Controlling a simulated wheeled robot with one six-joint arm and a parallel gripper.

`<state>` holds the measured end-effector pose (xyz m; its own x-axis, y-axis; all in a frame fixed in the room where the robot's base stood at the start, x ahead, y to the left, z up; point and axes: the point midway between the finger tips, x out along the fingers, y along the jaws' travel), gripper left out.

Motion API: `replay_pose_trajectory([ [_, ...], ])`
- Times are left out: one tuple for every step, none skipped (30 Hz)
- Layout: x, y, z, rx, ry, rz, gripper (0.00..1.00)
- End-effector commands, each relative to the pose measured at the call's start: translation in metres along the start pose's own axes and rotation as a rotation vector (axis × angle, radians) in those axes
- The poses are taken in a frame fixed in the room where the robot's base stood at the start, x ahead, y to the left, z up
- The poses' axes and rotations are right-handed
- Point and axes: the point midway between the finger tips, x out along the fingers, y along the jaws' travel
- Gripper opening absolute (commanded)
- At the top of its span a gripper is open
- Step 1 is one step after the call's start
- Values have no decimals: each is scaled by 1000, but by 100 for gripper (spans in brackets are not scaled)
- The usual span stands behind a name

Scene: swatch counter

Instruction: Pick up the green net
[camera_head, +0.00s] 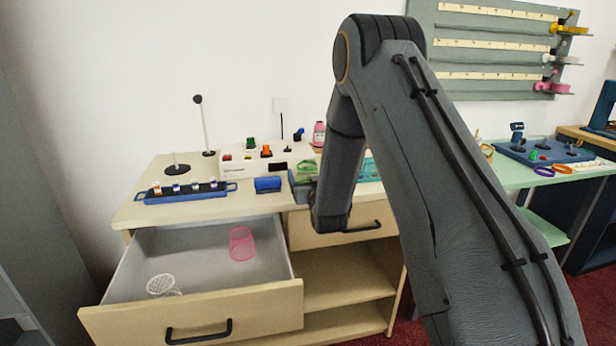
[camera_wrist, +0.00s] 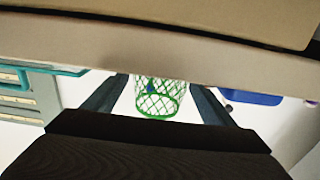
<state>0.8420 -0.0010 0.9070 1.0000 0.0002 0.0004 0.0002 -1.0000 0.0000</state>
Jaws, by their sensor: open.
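The green net (camera_wrist: 158,98) is an open mesh basket shape. In the wrist view it shows between the two fingers of my open gripper (camera_wrist: 158,100), with a clear gap on either side. In the head view the green net (camera_head: 306,167) is on the counter top, just left of my forearm and partly hidden by my gripper (camera_head: 302,188). I cannot tell how far the fingertips reach along it.
A drawer (camera_head: 190,320) stands open below, holding a pink net (camera_head: 242,244) and a white net (camera_head: 163,285). A blue box (camera_head: 267,184) sits just left of the green net. A blue tray (camera_head: 186,197) with small bottles is farther left.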

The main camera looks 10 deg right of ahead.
Motion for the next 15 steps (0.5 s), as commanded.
replay_pose_trajectory([
  [0,0,0,0,0,0,78],
  [0,0,0,0,0,0,78],
  [0,0,0,0,-1,0,78],
  [0,0,0,0,-1,0,78],
  [0,0,0,0,0,0,75],
  [0,0,0,0,-1,0,68],
  [0,0,0,0,0,0,63],
  [0,0,0,0,0,0,58],
  [0,0,0,0,0,0,51],
  [0,0,0,0,0,0,46],
  [0,0,0,0,-1,0,41],
  [0,0,0,0,-1,0,35],
  [0,0,0,0,0,0,35],
  [0,0,0,0,-1,0,32],
  [0,0,0,0,0,0,32],
])
